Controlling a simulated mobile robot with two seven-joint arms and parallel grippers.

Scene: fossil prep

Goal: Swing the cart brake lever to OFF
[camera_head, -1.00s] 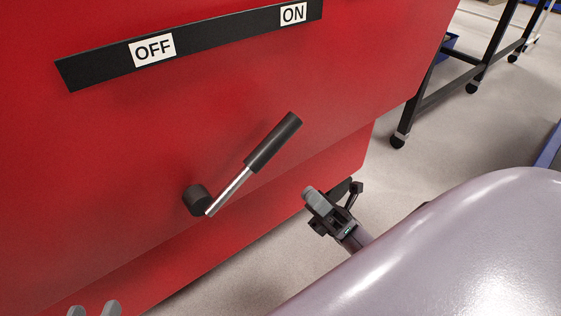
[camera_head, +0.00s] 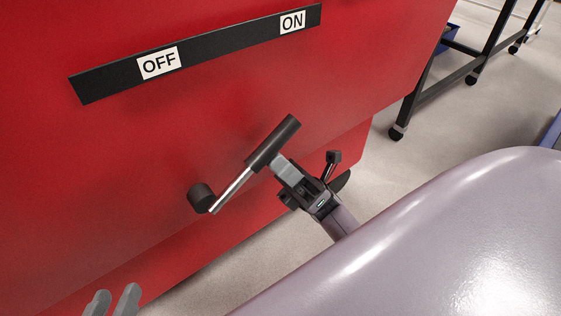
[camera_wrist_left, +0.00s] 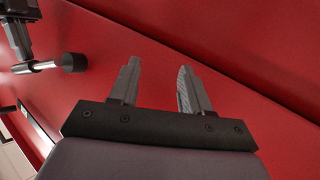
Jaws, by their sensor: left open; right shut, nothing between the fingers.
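The brake lever has a black grip (camera_head: 272,143) on a silver rod (camera_head: 233,188), turning on a black pivot (camera_head: 201,196) on the red cart panel. It slants up and right, toward the ON label (camera_head: 292,22). The OFF label (camera_head: 159,63) is up and left. My right gripper (camera_head: 281,167) is shut and empty, its fingertips against or very close to the lower right side of the grip; contact is unclear. My left gripper (camera_head: 112,300) is at the bottom left, away from the lever. In the left wrist view its fingers (camera_wrist_left: 158,85) are open and empty.
The red cart panel (camera_head: 130,170) fills the left and carries a black label strip (camera_head: 225,47). A black wheeled frame (camera_head: 440,90) stands at the right on the pale floor (camera_head: 400,160). The panel around the lever's left side is clear.

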